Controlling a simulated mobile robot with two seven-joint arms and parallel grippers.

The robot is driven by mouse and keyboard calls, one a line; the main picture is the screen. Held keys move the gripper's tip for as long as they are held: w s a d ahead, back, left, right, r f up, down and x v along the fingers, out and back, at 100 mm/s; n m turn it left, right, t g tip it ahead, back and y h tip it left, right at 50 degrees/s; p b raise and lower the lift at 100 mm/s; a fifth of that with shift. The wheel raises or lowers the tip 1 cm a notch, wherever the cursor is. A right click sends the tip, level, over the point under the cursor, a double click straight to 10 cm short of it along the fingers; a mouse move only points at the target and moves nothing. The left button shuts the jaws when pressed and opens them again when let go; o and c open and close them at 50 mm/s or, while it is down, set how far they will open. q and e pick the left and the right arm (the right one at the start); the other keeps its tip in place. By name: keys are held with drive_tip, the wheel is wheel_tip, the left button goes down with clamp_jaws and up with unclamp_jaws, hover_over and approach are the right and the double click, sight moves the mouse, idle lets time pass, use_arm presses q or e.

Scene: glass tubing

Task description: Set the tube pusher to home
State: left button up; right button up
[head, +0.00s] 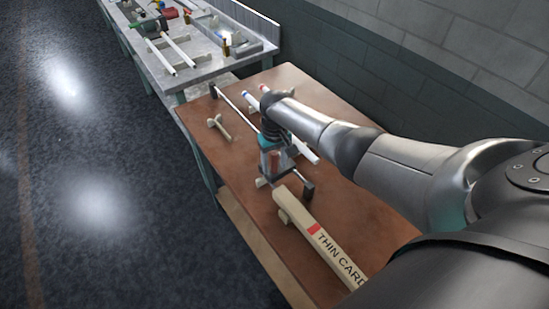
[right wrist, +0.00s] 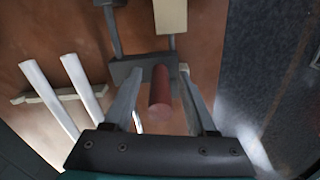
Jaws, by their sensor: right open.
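The tube pusher shows in the right wrist view as a dark grey block with a reddish-brown round handle (right wrist: 160,92) standing up from it. In the head view a thin metal rail (head: 235,107) runs along the brown table between dark end blocks, and my right gripper (head: 272,176) is at its near end. The right gripper is open, pointing down, with one finger on each side of the handle in the right wrist view (right wrist: 160,80). I see a gap beside the handle; contact is unclear. The gripper hides much of the pusher in the head view. My left gripper is not in view.
A long beige bar marked "THIN CARD" (head: 325,245) lies on the near table. White tubes (right wrist: 78,75) rest on a beige support beside the pusher. A small beige stand (head: 219,126) is left of the rail. A grey bench (head: 205,72) with tools stands beyond.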

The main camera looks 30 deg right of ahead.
wheel_tip(320, 180, up, 14)
drive_tip(key=shift+f+p, duration=0.1)
drive_tip(key=shift+p, duration=1.1)
drive_tip(key=shift+r, duration=0.75)
